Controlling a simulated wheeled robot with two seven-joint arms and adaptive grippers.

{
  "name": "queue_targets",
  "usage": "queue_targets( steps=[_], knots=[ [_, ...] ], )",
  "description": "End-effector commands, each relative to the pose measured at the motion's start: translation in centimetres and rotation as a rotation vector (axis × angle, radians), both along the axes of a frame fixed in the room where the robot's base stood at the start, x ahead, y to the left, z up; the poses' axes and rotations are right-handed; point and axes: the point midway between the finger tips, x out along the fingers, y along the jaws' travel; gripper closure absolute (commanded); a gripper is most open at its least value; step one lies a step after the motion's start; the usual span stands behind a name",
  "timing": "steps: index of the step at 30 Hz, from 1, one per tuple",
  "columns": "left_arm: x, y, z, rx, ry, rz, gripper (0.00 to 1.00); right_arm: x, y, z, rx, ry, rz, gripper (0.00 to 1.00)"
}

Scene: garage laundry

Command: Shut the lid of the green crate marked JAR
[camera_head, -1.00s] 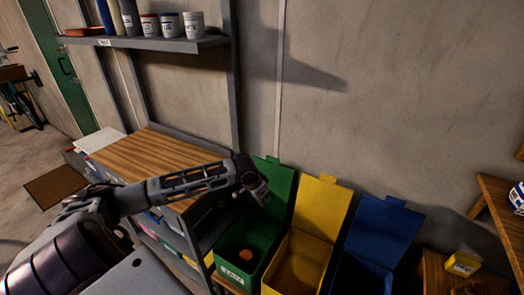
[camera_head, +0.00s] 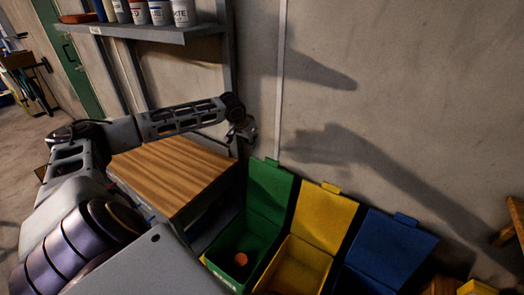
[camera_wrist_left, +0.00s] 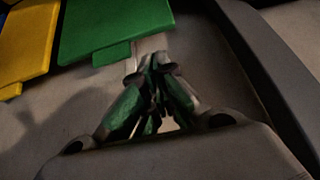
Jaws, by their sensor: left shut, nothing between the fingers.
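The green crate (camera_head: 225,262) stands at the lower middle of the head view with its lid (camera_head: 270,190) raised, leaning back near the wall. A round orange-brown thing (camera_head: 241,259) lies inside it. The marking on its front is mostly cut off. My left gripper (camera_head: 249,133) is shut and empty, above and slightly left of the lid's top edge, apart from it in the head view. In the left wrist view the shut fingers (camera_wrist_left: 154,95) show below the green lid (camera_wrist_left: 115,30) and its tab. My right gripper is not in view.
A yellow crate (camera_head: 292,272) and a blue crate (camera_head: 352,282), both with raised lids, stand to the right of the green one. A wooden-topped cabinet (camera_head: 170,170) is on the left, under a wall shelf (camera_head: 150,33) with several pots. The wall is close behind.

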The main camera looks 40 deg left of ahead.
Motion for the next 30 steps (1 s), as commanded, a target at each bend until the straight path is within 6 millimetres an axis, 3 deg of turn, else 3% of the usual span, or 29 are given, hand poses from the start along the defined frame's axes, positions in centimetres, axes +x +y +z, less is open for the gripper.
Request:
queue_targets(
  steps=[17,30],
  knots=[
    [0.2,0.1,-0.3,-0.001,-0.001,0.002,1.00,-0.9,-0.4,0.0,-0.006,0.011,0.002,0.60],
    [1.7,0.2,-3.0,-0.002,0.000,0.002,1.00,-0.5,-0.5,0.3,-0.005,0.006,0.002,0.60]
  ],
)
